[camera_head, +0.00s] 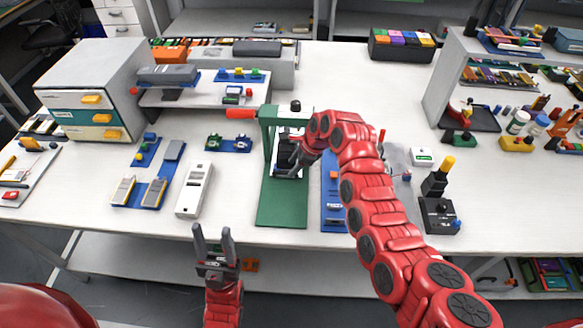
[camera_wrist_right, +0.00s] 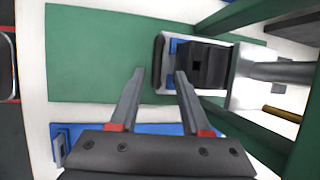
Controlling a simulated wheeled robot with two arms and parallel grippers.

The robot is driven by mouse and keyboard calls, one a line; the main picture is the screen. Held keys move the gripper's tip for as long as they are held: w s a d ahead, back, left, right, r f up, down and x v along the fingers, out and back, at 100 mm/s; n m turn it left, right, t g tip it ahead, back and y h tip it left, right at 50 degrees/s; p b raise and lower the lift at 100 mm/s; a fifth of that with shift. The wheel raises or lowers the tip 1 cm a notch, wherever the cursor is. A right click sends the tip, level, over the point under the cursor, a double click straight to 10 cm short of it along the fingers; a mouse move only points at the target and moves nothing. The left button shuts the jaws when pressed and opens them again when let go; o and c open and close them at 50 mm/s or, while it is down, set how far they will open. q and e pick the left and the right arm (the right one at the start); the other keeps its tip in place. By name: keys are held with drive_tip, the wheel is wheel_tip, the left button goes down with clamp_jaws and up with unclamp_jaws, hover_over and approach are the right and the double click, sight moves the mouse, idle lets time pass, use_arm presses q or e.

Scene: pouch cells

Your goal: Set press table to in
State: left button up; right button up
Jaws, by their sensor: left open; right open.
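A green press (camera_head: 268,125) with a red handle (camera_head: 241,114) stands at the middle of the table on a green base (camera_head: 283,212). The press table, a pale plate (camera_wrist_right: 159,62) carrying a blue piece and a dark block (camera_wrist_right: 200,65), sits at the press frame over the green base in the right wrist view. My right gripper (camera_wrist_right: 160,74) is open, its fingertips beside the plate's near end; I cannot tell whether they touch it. In the head view my right gripper (camera_head: 296,160) partly hides the press table. My left gripper (camera_head: 213,236) is open and empty at the table's front edge.
A white device (camera_head: 195,190) and blue trays (camera_head: 145,192) lie left of the press. A blue strip fixture (camera_head: 333,205) lies right of the base, and a black yellow-topped device (camera_head: 437,205) stands further right. The front of the green base is clear.

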drive_tip(key=v, duration=1.5)
drive_tip(key=shift+r, duration=0.25)
drive_tip(key=shift+s+d, duration=0.15)
drive_tip(key=shift+d, duration=0.1)
